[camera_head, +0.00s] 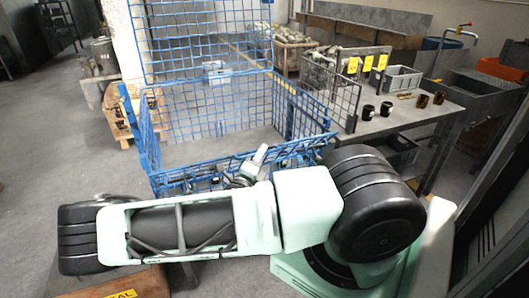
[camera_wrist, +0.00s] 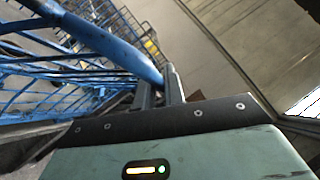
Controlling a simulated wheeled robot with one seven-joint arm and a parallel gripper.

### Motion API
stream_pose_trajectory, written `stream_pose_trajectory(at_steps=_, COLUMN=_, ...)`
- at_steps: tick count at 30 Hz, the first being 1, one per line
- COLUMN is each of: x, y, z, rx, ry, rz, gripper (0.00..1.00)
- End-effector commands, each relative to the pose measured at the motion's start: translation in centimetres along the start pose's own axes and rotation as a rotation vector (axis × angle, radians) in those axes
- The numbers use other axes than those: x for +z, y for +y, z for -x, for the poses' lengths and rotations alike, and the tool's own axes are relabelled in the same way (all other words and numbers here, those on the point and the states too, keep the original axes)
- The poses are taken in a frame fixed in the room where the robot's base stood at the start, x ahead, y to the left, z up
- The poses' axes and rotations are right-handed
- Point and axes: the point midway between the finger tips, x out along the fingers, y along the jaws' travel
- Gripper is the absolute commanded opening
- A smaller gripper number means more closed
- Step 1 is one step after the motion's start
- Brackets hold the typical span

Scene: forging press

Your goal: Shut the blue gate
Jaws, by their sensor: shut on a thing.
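A blue wire-mesh cage (camera_head: 304,100) stands in front of me, open at the top. A tall blue mesh panel (camera_head: 200,42) rises upright at its far side, and a low mesh panel (camera_head: 178,181) runs along its near side. I cannot tell for sure which panel is the gate. In the wrist view, my gripper (camera_wrist: 160,84) is shut on the end of a thick blue bar (camera_wrist: 110,42), with blue mesh spreading to the left of it. In the head view my arm crosses in front of the cage and hides part of its near side; I cannot make out my fingers there.
A grey worktable (camera_head: 420,112) stands to the right, with dark cups (camera_head: 368,112), a grey bin (camera_head: 401,79) and a black mesh rack (camera_head: 330,88). A wooden pallet (camera_head: 125,106) lies left of the cage. The grey floor farther left is clear.

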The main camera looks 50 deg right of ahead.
Motion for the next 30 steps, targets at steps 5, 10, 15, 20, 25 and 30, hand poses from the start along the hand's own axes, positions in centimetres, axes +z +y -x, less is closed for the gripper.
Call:
stream_pose_trajectory(at_steps=5, x=2.7, y=-1.8, z=-2.5, rx=0.085, ry=-0.002, rz=0.081, gripper=0.00)
stream_pose_trajectory(at_steps=10, x=4.9, y=-2.1, z=-4.7, rx=0.175, ry=-0.001, rz=0.172, gripper=0.00)
stream_pose_trajectory(at_steps=15, x=7.2, y=-1.8, z=-7.0, rx=0.271, ry=0.001, rz=0.265, gripper=0.00)
stream_pose_trajectory(at_steps=20, x=9.0, y=-1.0, z=-8.8, rx=0.350, ry=0.001, rz=0.345, gripper=0.00)
stream_pose_trajectory(at_steps=25, x=10.4, y=-0.3, z=-10.2, rx=0.372, ry=-0.001, rz=0.369, gripper=0.00)
stream_pose_trajectory(at_steps=30, x=11.2, y=0.2, z=-11.0, rx=0.372, ry=-0.001, rz=0.371, gripper=0.00)
